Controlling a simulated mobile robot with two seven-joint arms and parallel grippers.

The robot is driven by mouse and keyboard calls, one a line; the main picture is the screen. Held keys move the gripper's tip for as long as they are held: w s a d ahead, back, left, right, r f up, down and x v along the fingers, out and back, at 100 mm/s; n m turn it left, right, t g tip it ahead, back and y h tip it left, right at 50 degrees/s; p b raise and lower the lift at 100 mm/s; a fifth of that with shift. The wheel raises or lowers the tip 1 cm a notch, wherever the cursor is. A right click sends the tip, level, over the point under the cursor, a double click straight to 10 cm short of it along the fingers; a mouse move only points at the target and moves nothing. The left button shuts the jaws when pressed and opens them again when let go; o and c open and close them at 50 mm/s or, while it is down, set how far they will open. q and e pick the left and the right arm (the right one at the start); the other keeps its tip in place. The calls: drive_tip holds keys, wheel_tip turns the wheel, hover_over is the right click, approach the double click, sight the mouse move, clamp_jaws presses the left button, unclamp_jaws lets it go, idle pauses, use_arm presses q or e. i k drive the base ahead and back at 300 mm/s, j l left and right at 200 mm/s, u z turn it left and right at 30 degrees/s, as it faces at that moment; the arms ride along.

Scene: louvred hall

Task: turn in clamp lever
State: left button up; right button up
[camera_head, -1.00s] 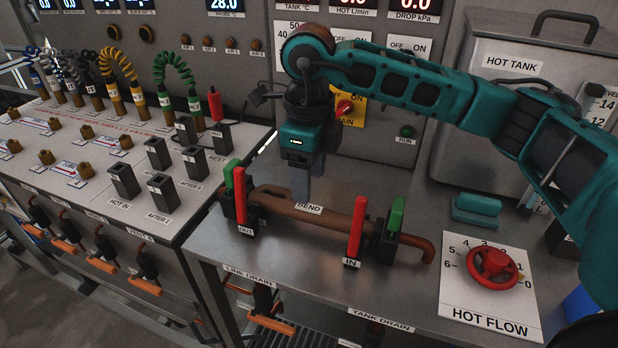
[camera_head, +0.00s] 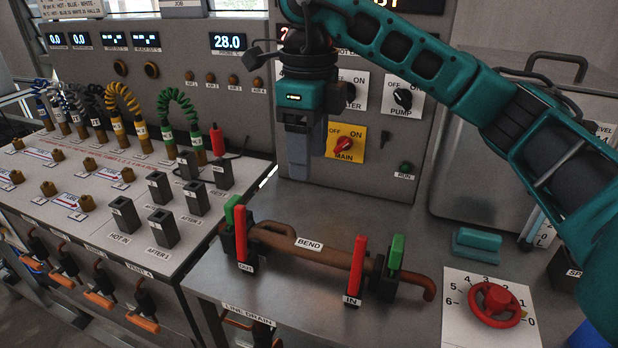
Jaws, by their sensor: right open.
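The in clamp (camera_head: 378,277) sits at the right end of the copper-brown bend pipe (camera_head: 293,240), by the label IN. Its red lever (camera_head: 357,266) stands upright, and a green block (camera_head: 396,252) stands to the right of it. The out clamp at the left end has a similar upright red lever (camera_head: 241,232) and a green block (camera_head: 230,210). My right gripper (camera_head: 300,172) points down above and behind the bend, left of the in clamp. It is open, empty and apart from both levers. My left gripper is not in view.
A panel with a red main switch (camera_head: 344,144) and a pump knob (camera_head: 402,98) stands behind the bench. A red hot flow wheel (camera_head: 497,304) and a teal block (camera_head: 477,243) are to the right. A console with black sockets (camera_head: 123,214) is at left.

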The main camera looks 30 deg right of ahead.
sight(360, 246)
drive_tip(key=z, duration=1.15)
drive_tip(key=k, duration=0.5)
